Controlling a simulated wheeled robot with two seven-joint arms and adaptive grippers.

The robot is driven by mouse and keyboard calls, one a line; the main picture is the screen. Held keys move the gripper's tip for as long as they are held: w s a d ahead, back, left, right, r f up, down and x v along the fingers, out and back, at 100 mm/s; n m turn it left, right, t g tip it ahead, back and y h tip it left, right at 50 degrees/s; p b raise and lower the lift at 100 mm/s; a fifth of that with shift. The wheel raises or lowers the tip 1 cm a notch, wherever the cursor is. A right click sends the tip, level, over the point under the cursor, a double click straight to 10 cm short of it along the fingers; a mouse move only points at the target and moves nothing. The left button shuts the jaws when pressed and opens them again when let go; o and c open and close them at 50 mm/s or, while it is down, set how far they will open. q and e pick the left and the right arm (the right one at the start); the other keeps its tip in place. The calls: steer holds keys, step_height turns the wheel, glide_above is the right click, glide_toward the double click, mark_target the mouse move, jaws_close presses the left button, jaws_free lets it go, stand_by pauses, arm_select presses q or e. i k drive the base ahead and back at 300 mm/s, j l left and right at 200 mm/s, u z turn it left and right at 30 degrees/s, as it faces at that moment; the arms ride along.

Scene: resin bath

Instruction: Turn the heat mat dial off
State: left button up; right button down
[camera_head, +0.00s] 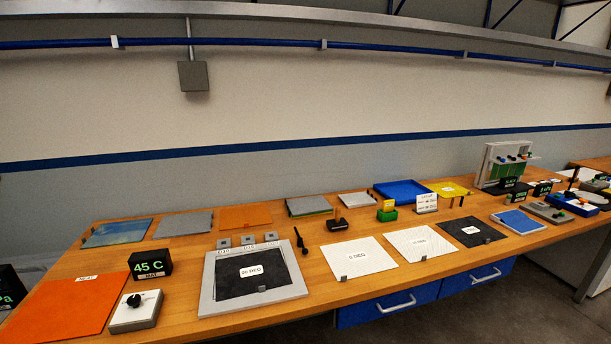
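The heat mat dial is a black knob (134,300) on a small white control box (136,318) at the front left of the wooden bench. Its exact setting is too small to tell. An orange mat (66,310) labelled "HEAT" lies flat just left of the box. A black display (150,264) behind the box reads "45 C", with a "MAT" label below. Neither of my grippers shows in the head view.
A grey frame with a dark "90 DEG" panel (252,273) lies right of the dial box. White sheets (357,259), a blue tray (399,188) and a white rack (500,158) stand further right. Flat panels (183,224) lie along the back edge.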

mark_target(135, 300)
steer(key=u, duration=1.35)
